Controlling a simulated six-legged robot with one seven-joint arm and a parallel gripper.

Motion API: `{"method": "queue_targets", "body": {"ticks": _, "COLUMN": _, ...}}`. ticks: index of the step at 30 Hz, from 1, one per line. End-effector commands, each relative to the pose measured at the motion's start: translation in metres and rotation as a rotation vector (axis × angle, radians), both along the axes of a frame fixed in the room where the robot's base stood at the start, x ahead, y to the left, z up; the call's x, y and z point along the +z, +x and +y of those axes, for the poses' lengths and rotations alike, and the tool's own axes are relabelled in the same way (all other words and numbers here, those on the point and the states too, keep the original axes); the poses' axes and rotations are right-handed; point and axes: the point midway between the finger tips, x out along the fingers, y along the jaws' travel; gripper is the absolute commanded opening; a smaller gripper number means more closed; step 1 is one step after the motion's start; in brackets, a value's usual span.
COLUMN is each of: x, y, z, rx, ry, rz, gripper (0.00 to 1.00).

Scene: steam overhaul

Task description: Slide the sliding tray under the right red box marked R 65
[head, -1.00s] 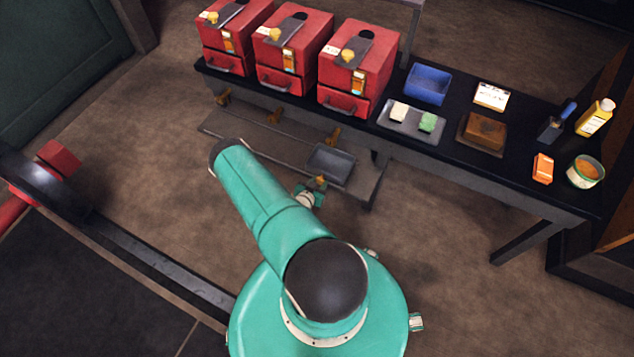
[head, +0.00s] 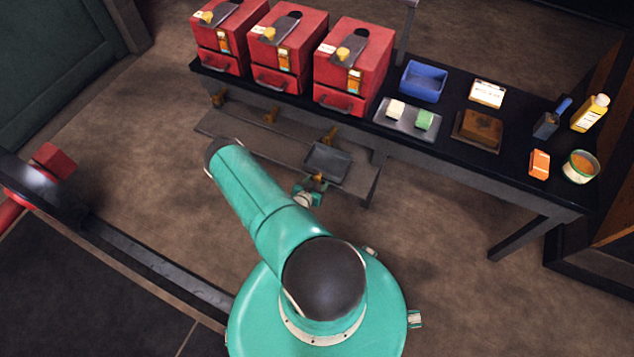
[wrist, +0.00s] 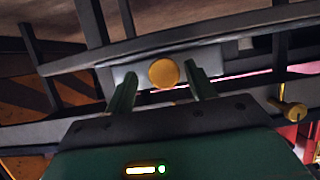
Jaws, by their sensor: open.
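The sliding tray (head: 327,163) is a shallow grey tray on the low shelf under the bench. It sits roughly below the right red box (head: 352,65), near the shelf's right end. The box's marking is too small to read. In the wrist view the tray's grey front (wrist: 205,75) carries a round yellow knob (wrist: 163,73). My gripper (wrist: 160,70) is open, with one finger on each side of the knob and a gap visible on both sides. In the head view my gripper (head: 314,187) is at the tray's near edge, partly hidden by my arm.
Two more red boxes, the middle one (head: 287,50) and the left one (head: 228,35), stand on the black bench. Brass taps (head: 328,136) hang above the low shelf (head: 235,130). A bench leg (head: 373,185) stands right of the tray. Open floor lies in front.

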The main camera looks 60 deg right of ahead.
Motion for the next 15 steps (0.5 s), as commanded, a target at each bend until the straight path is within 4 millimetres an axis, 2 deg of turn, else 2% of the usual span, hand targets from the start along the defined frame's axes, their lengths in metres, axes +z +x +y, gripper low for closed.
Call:
{"method": "queue_targets", "body": {"ticks": 5, "x": 0.010, "y": -0.001, "z": 0.025, "rx": 0.003, "ry": 0.002, "rz": 0.001, "gripper": 0.55}}
{"method": "queue_targets", "body": {"ticks": 15, "x": 0.039, "y": -0.007, "z": 0.094, "rx": 0.001, "ry": 0.001, "rz": 0.001, "gripper": 0.55}}
